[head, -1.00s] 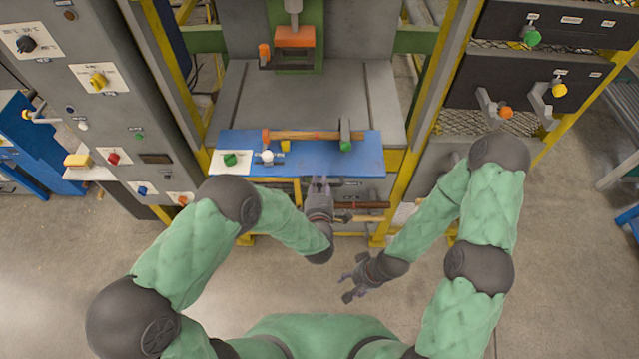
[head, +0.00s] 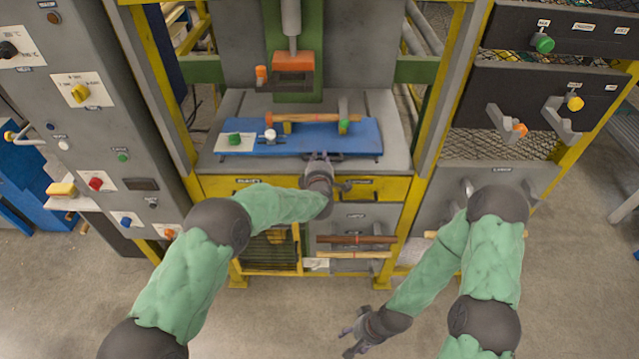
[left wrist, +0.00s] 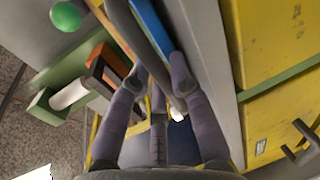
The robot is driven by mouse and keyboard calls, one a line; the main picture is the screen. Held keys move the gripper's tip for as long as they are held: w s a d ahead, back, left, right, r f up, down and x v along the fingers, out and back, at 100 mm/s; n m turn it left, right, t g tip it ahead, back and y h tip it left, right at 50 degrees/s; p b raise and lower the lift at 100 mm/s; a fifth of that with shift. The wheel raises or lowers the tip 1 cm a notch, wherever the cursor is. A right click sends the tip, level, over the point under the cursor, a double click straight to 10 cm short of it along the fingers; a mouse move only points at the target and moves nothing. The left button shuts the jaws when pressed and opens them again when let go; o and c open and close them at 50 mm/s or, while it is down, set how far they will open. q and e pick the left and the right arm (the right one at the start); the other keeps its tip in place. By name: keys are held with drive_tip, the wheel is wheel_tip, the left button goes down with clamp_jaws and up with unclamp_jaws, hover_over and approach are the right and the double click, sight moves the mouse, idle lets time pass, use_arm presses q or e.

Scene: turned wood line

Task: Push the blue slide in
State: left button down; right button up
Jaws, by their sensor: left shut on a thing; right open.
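The blue slide (head: 300,146) lies on the grey press table, with its front edge close to the table's front edge. A turned wood piece (head: 305,118) lies along its back part, between an orange end and a green-and-grey end. My left gripper (head: 318,160) is at the slide's front edge, shut on its grey handle. In the left wrist view, the fingers (left wrist: 160,75) close around the grey handle (left wrist: 146,38), beside the slide's blue edge (left wrist: 153,22). The fingers partly hide the grip. My right gripper (head: 350,338) is open and empty, low above the floor.
The press head (head: 293,62) hangs above the table's back. Yellow drawers (head: 265,186) sit below the table. A control cabinet (head: 85,120) stands left and a rack with knobs (head: 540,90) right. The floor near my right gripper is clear.

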sight(319, 150)
use_arm(q)
drive_tip(key=x, duration=0.2)
drive_tip(key=r+b+x, duration=0.1)
drive_tip(key=x, duration=0.1)
drive_tip(key=shift+w+f, duration=0.15)
drive_tip(key=shift+w, duration=0.2)
drive_tip(key=shift+a+r, duration=0.1)
drive_tip(key=shift+r, duration=0.15)
drive_tip(key=c, duration=1.2)
unclamp_jaws()
drive_tip(key=shift+w, duration=0.15)
drive_tip(key=shift+o, duration=0.5)
drive_tip(key=shift+w+f, duration=0.1)
drive_tip(key=shift+f, duration=0.05)
drive_tip(key=shift+s+f, duration=0.1)
drive_tip(key=shift+s, duration=0.1)
drive_tip(key=shift+s, duration=0.2)
drive_tip(key=v, duration=0.7)
drive_tip(key=shift+r, duration=0.25)
